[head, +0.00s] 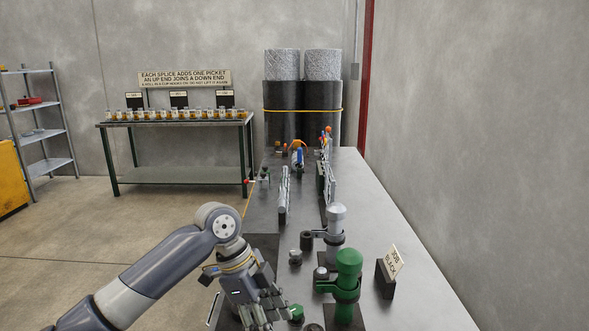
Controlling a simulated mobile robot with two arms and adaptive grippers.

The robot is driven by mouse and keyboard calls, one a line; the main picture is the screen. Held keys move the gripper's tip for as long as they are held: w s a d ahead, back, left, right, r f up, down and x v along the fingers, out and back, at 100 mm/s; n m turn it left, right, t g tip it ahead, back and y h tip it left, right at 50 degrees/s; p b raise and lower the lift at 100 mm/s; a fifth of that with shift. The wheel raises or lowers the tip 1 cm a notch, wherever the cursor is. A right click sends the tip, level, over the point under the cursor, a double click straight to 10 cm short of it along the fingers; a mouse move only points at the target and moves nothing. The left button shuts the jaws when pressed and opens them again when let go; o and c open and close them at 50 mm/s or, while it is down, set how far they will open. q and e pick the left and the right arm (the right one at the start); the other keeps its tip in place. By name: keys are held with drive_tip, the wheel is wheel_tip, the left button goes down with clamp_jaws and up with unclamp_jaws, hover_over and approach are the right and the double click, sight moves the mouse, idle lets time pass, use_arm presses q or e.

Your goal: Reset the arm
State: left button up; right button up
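My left arm comes in from the lower left, with its elbow-like grey joint near the picture's middle. My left gripper (250,301) points down and away at the bottom centre, beside the near end of the long grey bench (400,281). Its fingers are partly hidden and run toward the picture's lower edge, so whether they are open or shut, or hold anything, is unclear. A small green part (296,313) shows just right of the gripper; I cannot tell if they touch. My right gripper is not in view.
A green-topped post (348,264) and a grey-topped post (336,219) stand right of the gripper. Upright metal rails (283,195) run along the bench. Wire rolls (323,65) stand behind. The floor at left is clear.

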use_arm(q)
drive_tip(key=s+d+f+n+t+h, duration=0.1)
drive_tip(key=s+f+n, duration=0.2)
drive_tip(key=s+f, duration=0.35)
drive_tip(key=s+d+f+n+t, duration=0.1)
drive_tip(key=s+f+n, duration=0.3)
drive_tip(key=f, duration=0.6)
drive_tip(key=s+a+f+n+t+y, duration=0.1)
drive_tip(key=s+a+f+n+y, duration=0.15)
drive_tip(key=s+a+n, duration=0.5)
drive_tip(key=s+a+f+n+t+y, duration=0.2)
drive_tip(key=s+a+n+y, duration=0.15)
drive_tip(key=s+a, duration=0.55)
wheel_tip(320, 180, down, 27)
drive_tip(key=s+a+g, duration=0.2)
drive_tip(key=s+a+f+g, duration=0.1)
drive_tip(key=s+a+f, duration=0.1)
drive_tip(key=s+f, duration=1.3)
drive_tip(key=shift+s+a+f+h, duration=0.3)
drive_tip(key=shift+s, duration=0.25)
